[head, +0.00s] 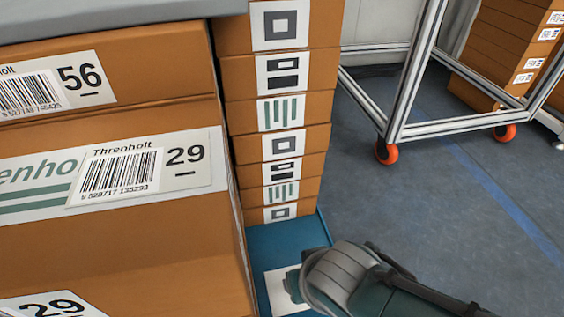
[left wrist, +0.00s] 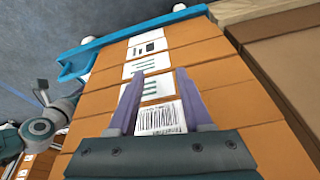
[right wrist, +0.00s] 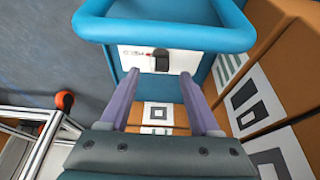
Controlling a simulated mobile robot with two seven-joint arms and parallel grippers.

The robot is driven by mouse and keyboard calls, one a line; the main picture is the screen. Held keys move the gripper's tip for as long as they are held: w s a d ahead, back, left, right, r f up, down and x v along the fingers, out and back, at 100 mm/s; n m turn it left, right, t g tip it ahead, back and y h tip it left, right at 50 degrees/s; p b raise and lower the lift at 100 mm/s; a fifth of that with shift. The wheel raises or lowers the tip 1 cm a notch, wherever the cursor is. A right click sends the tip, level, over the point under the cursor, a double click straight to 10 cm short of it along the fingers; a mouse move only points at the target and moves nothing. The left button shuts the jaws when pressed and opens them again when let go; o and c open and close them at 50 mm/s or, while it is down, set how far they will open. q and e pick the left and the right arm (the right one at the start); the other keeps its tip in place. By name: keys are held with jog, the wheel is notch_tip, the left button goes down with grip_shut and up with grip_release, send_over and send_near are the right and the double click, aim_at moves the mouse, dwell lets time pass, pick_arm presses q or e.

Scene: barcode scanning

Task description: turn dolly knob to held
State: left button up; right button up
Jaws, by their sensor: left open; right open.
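In the head view my right arm partly covers the panel. My left gripper (left wrist: 158,76) is open and empty in front of stacked cartons.
A blue tubular handle (right wrist: 165,38) arches over the panel. A metal-framed cart (head: 405,90) on orange casters stands at right. The floor between is clear.

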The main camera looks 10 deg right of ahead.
jog(key=p+v, duration=0.6)
jog(key=v, duration=0.1)
jog(key=shift+r, duration=0.15)
jog(key=shift+s, duration=0.1)
